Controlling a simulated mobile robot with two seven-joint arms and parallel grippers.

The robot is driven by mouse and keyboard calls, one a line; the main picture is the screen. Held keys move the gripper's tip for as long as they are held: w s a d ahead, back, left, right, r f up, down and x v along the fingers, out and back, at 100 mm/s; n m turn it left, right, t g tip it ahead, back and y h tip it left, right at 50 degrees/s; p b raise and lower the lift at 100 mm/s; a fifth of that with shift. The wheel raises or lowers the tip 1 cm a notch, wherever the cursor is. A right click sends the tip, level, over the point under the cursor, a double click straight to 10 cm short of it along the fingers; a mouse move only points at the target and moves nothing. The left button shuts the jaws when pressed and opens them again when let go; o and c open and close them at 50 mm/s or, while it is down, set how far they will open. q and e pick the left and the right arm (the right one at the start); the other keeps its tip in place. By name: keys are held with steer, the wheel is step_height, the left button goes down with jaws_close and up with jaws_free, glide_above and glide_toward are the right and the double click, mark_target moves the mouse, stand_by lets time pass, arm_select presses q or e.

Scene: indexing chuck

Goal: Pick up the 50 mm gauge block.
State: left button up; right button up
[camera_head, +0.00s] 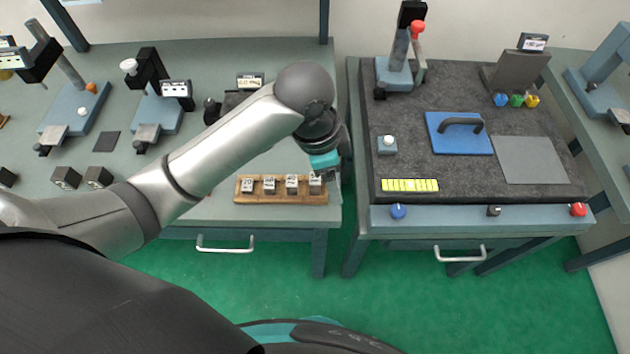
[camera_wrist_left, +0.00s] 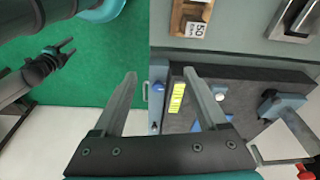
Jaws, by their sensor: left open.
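The 50 mm gauge block (camera_wrist_left: 196,28) shows its "50" label near the top of the left wrist view. In the head view it is the rightmost block (camera_head: 315,183) in the wooden tray (camera_head: 288,200), which also shows in the left wrist view (camera_wrist_left: 177,18). My left gripper (camera_wrist_left: 160,73) is open and empty, with the block outside its fingers. In the head view my left wrist (camera_head: 325,160) hangs above the tray's right end, and its fingers are mostly hidden. My right gripper (camera_wrist_left: 70,46) shows at the left of the left wrist view, fingers apart and empty, away from the block.
Several other blocks (camera_head: 269,185) stand in the tray to the left. A gap over the green floor (camera_head: 335,250) separates this table from the dark-topped bench (camera_head: 450,95). That bench holds a blue plate with handle (camera_head: 452,138) and a yellow strip (camera_head: 410,186).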

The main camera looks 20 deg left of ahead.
arm_select(q)
steer(key=m+g+y, duration=0.1)
steer(key=m+y, duration=0.1)
glide_toward(315, 181)
steer(key=f, duration=0.2)
steer(key=f+b, duration=0.1)
steer(key=f, duration=0.2)
steer(key=shift+a+f, duration=0.3)
steer(key=shift+w+d+f+b, duration=0.1)
steer(key=shift+f+b, duration=0.1)
steer(key=shift+f, duration=0.75)
steer(key=shift+w+f+b, duration=0.1)
steer(key=shift+f+b, duration=0.05)
steer(key=shift+f, duration=0.8)
steer(key=shift+w+d+f+b, duration=0.1)
steer(key=shift+f+b, duration=0.1)
steer(key=shift+f, duration=0.75)
steer(key=shift+c, duration=0.2)
jaws_close()
